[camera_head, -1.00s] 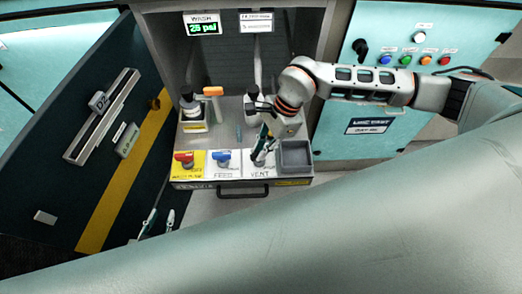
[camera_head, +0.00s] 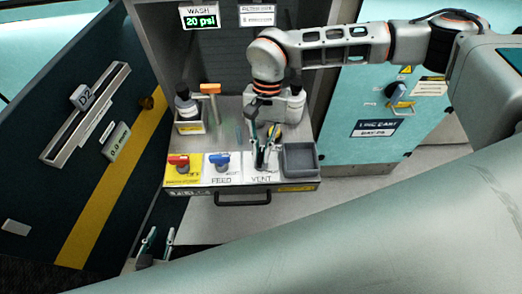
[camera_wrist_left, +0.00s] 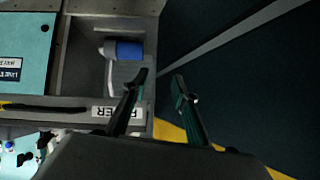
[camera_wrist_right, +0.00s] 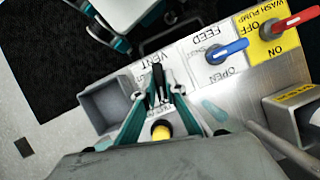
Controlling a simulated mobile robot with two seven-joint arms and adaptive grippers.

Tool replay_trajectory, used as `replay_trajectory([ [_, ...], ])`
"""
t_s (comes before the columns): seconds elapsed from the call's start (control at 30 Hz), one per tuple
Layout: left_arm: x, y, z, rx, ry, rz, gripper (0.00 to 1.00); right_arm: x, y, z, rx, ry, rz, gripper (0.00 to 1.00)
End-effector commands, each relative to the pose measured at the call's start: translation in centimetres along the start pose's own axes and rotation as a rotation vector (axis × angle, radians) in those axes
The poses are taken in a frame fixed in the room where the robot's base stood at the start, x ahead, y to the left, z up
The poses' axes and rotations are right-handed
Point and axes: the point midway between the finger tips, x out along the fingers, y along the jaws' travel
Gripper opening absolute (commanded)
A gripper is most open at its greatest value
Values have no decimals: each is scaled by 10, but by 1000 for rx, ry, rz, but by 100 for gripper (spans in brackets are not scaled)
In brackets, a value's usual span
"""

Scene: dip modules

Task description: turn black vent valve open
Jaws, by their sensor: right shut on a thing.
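The black vent valve handle (camera_wrist_right: 158,78) stands on the white panel marked VENT, between the fingertips of my right gripper (camera_wrist_right: 160,92) in the right wrist view. My right gripper is shut on it. In the head view my right gripper (camera_head: 266,155) reaches down onto the VENT panel (camera_head: 259,178) and largely hides the handle. My left gripper (camera_head: 156,243) hangs low at the left, away from the valves. In the left wrist view its fingers (camera_wrist_left: 160,80) are apart with nothing between them.
A blue FEED valve (camera_head: 220,160) and a red wash pump valve (camera_head: 180,161) stand left of the vent. A grey tray (camera_head: 299,160) is close on its right. Bottles (camera_head: 186,105) and an orange-topped tool (camera_head: 210,90) stand behind. The wash display (camera_head: 200,21) reads 20 psi.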

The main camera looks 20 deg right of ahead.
Motion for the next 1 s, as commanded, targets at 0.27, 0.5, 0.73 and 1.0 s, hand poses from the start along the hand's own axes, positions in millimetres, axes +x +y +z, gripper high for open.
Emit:
replay_trajectory([
  [0.27,5,-4,5,10,1,-9,28,1,-2,0,-155,1,65,0],
  [0.5,8,-6,6,14,3,-13,28,0,-2,0,-219,0,91,0],
  [0.73,10,-7,2,16,9,-15,28,0,-2,0,-237,1,97,0],
  [1.0,9,-6,3,16,7,-13,28,0,-2,0,-237,1,97,0],
])
